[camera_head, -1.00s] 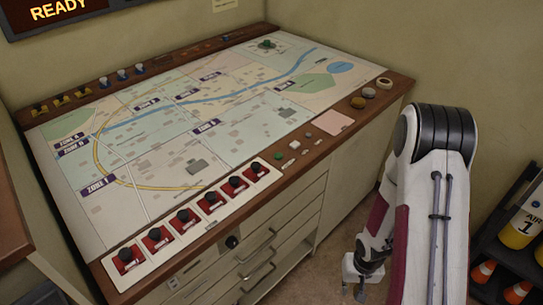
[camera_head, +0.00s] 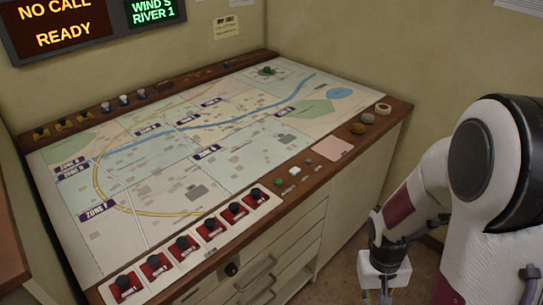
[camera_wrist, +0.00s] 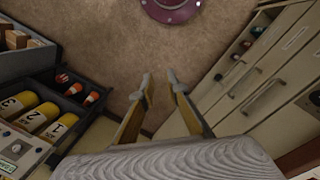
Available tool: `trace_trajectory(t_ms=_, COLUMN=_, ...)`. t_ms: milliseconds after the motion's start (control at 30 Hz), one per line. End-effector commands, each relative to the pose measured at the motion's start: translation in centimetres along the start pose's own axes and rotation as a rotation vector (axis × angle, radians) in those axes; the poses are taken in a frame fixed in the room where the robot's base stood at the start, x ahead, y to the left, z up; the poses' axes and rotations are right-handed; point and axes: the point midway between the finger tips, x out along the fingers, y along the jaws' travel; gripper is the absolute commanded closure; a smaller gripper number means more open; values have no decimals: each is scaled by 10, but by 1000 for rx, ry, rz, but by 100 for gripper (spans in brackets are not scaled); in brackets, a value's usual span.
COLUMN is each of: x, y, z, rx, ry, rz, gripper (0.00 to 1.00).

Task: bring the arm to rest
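My gripper (camera_head: 376,297) hangs at the lower right in the camera_head view, beside the front of the console and below the level of its top. In the camera_wrist view the gripper (camera_wrist: 159,76) points at the brown floor, with its two fingers apart and nothing between them. The console (camera_head: 345,160) has a map board (camera_head: 180,160) on top, and my gripper is clear of it.
Red switches (camera_head: 209,227) line the console's front edge. Drawers (camera_wrist: 265,95) are at the right in the camera_wrist view. A dark rack with yellow cylinders (camera_wrist: 40,117) and orange-and-white cones (camera_wrist: 92,97) is at the left. Bare floor (camera_wrist: 110,45) lies between.

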Motion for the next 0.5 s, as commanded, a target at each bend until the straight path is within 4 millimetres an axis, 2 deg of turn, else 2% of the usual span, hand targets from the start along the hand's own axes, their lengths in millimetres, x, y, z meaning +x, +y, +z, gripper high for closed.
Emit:
trace_trajectory(t_ms=100, x=-21, y=-2, z=9, rx=0, ry=5, rz=-2, gripper=85)
trace_trajectory(t_ms=500, x=-81, y=-10, z=42, rx=-2, ry=31, rz=-22, gripper=85)
